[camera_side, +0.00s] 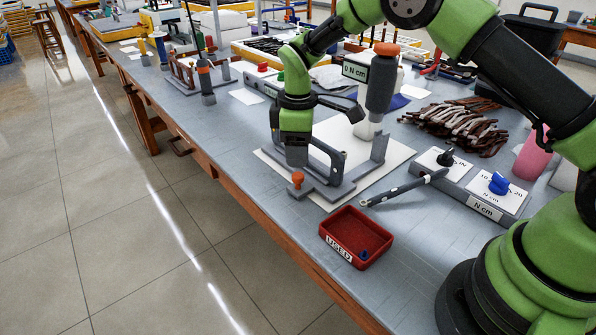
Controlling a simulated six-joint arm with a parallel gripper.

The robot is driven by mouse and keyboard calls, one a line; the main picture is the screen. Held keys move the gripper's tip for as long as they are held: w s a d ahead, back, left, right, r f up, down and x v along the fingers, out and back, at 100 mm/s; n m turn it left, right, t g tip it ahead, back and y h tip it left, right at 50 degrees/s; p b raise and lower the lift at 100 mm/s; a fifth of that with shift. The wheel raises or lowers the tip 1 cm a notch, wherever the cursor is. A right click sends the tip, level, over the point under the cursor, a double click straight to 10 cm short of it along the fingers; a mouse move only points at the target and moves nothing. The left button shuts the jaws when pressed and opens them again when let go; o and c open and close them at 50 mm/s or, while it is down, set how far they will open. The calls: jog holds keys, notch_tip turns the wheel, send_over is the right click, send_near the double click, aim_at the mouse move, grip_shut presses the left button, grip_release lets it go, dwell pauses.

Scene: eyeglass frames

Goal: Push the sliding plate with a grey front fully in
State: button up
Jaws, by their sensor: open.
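A grey fixture (336,188) with upright brackets sits on a white sheet (400,154) near the table's front edge. An orange knob (297,178) stands on its front left part. My gripper (297,157) points down at the left end of the fixture, just behind the orange knob. It is open, but its grey fingers blend with the grey fixture, and I cannot tell whether they touch it. I cannot clearly make out the sliding plate or its grey front; my gripper and the brackets hide part of that area.
A grey driver with an orange cap (381,85) stands behind the fixture. A red "USED" tray (355,236) lies in front. A grey wrench-like tool (404,188) lies at right, beside a control box (485,190). Brown eyeglass parts (458,125) are piled at back right.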

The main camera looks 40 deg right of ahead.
aim_at(298, 175)
notch_tip(298, 175, down, 6)
jog(key=shift+f, duration=0.1)
